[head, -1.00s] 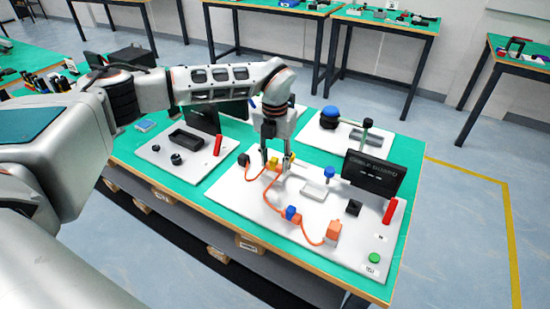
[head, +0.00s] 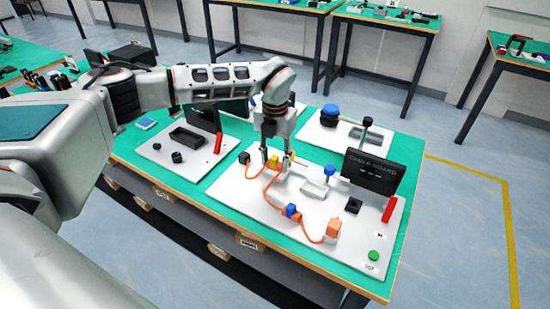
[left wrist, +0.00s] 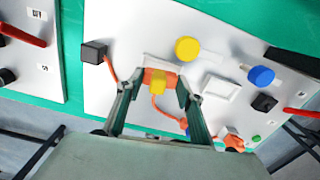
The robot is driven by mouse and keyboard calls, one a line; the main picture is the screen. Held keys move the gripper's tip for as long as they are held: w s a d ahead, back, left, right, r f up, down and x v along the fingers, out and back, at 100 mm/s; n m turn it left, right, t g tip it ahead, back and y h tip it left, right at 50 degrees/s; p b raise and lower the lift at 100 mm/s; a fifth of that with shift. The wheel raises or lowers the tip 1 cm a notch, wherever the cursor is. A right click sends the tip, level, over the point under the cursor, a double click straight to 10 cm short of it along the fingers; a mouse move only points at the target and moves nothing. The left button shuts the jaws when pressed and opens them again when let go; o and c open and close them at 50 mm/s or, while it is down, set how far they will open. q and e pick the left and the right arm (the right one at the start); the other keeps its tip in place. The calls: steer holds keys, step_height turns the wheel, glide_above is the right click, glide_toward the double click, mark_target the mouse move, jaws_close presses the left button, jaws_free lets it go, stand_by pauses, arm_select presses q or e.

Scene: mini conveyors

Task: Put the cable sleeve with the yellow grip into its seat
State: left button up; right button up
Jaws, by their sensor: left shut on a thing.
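The orange cable sleeve with the yellow grip (left wrist: 158,85) is between the fingers of my left gripper (left wrist: 155,92), which is shut on it. In the head view the yellow grip (head: 274,161) shows between the fingertips of the left gripper (head: 275,164), low over the white board. A white seat-like block (left wrist: 162,62) lies just beyond the sleeve in the left wrist view, close to a yellow-topped post (left wrist: 188,48). The sleeve partly hides it, and I cannot tell whether they touch. My right gripper is not in view.
The orange cable runs from a black block (head: 244,158) through a blue grip (head: 291,211) to an orange plug (head: 333,228). An empty white tray (head: 314,188) sits near a blue-topped post (head: 329,172). A black screen (head: 372,172) stands at the board's right.

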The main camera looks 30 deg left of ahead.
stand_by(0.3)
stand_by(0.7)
arm_select(q)
steer(key=shift+f, duration=1.05)
steer(key=o, duration=1.2)
steer(key=shift+c, duration=0.2)
step_height(320, 180, up, 12)
steer(key=shift+f, duration=0.1)
